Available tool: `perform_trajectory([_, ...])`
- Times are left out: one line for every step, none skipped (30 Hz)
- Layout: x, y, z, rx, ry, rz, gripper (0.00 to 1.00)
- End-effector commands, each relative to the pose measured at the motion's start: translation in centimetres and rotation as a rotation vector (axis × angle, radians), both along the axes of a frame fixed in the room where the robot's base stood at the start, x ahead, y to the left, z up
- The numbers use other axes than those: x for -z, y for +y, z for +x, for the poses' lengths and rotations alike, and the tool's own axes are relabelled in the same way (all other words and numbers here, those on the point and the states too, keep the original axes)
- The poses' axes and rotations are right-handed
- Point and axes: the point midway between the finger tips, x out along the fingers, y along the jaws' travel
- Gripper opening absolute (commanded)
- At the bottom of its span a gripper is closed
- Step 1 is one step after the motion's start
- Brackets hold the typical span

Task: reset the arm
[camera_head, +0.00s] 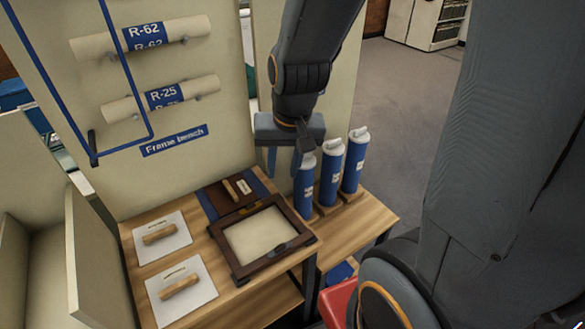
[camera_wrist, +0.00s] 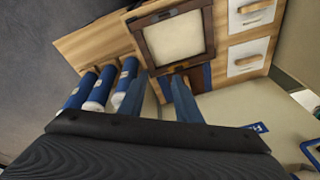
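My gripper (camera_head: 284,170) hangs at the end of my arm, pointing down above the back of the wooden bench (camera_head: 340,240). In the wrist view its two blue fingers (camera_wrist: 159,82) stand apart with nothing held between them. The gripper is just left of several blue bottles with white caps (camera_head: 330,178), which also show in the wrist view (camera_wrist: 100,88); in the head view it overlaps the leftmost one, and I cannot tell whether they touch. A dark wooden frame (camera_head: 290,218) with a cream panel lies on the bench.
A brown board with a blue border (camera_head: 208,204) lies behind the frame. Two white cards with wooden handles (camera_head: 147,224) (camera_head: 204,295) lie at the left. Labelled rolls (camera_head: 190,30) (camera_head: 125,108) and a blue rail (camera_head: 131,75) are on the back panel. Grey floor (camera_head: 385,105) is open beyond.

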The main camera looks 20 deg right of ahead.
Motion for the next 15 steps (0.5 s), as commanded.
perform_trajectory([-0.3,-0.5,-0.8,-0.079,0.000,-0.030,0.31])
perform_trajectory([-0.4,-0.7,-1.1,-0.125,0.003,-0.047,0.31])
perform_trajectory([-0.5,-1.0,-1.5,-0.174,0.005,-0.065,0.31])
perform_trajectory([-0.6,-1.2,-1.7,-0.201,0.007,-0.075,0.31])
perform_trajectory([-0.6,-1.3,-1.9,-0.222,0.009,-0.083,0.31])
perform_trajectory([-0.6,-1.4,-2.1,-0.244,0.011,-0.091,0.31])
perform_trajectory([-0.6,-1.4,-2.2,-0.253,0.012,-0.093,0.31])
perform_trajectory([-0.6,-1.5,-2.2,-0.258,0.013,-0.095,0.31])
perform_trajectory([-0.6,-1.5,-2.2,-0.261,0.013,-0.096,0.31])
perform_trajectory([-0.6,-1.5,-2.2,-0.261,0.013,-0.096,0.31])
perform_trajectory([-0.6,-1.4,-2.2,-0.260,0.013,-0.096,0.31])
perform_trajectory([-0.6,-1.4,-2.2,-0.260,0.013,-0.096,0.31])
perform_trajectory([-0.6,-1.4,-2.2,-0.259,0.012,-0.096,0.31])
perform_trajectory([-0.6,-1.4,-2.2,-0.259,0.012,-0.096,0.31])
perform_trajectory([-0.6,-1.4,-2.2,-0.258,0.012,-0.096,0.31])
